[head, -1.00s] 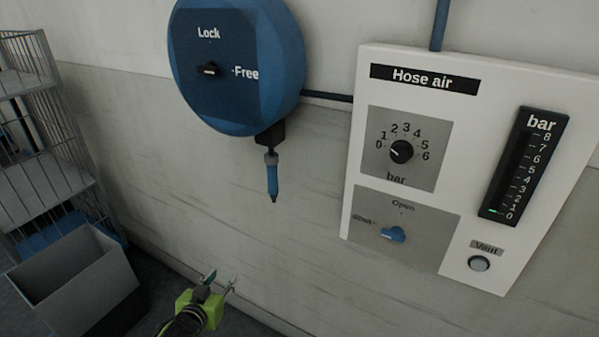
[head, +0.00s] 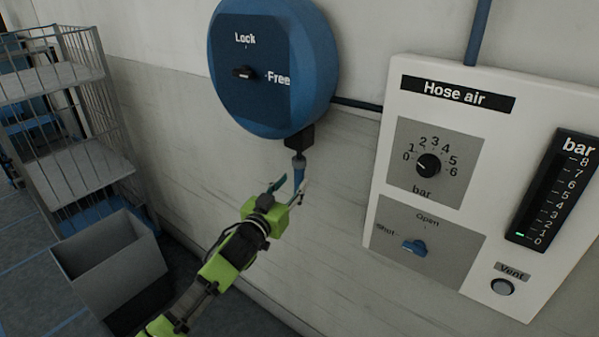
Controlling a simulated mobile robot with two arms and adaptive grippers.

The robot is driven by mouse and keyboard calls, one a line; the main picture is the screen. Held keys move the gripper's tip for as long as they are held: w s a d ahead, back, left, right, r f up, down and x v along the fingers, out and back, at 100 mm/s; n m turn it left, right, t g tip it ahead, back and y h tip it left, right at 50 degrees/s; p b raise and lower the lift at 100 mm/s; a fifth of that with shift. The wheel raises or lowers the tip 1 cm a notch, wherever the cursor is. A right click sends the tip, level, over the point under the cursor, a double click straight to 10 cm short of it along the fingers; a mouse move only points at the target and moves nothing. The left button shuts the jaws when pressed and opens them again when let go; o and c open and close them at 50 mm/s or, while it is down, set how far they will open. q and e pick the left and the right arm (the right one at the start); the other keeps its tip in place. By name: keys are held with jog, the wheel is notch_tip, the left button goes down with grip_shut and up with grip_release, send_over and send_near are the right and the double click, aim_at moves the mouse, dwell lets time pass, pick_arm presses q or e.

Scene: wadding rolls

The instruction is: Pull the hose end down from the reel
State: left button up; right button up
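The round blue hose reel (head: 318,62) is mounted on the wall, its face marked Lock and Free around a black knob (head: 244,73). The blue hose end (head: 298,162) hangs from a black outlet (head: 300,139) under the reel. My green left gripper (head: 290,185) is just below the outlet, at the hose end, with its fingers spread apart. The fingers and gripper body hide the lower part of the hose end. I cannot tell whether the hose end is between the fingers or behind them. My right gripper is not in view.
A white Hose air panel (head: 375,225) with a pressure knob (head: 428,165), a blue valve handle (head: 414,247), a bar gauge (head: 548,190) and a Vent button (head: 502,287) is at right. A wire cage trolley (head: 85,150) and a grey bin (head: 135,268) stand at left.

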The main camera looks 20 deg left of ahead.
aim_at(297, 177)
pick_arm(q)
jog(key=shift+w+d+p, duration=0.15)
jog(key=shift+w+d, duration=0.05)
jog(key=shift+w, duration=1.15)
jog(key=shift+w+d+p, duration=0.15)
jog(key=shift+w, duration=1.15)
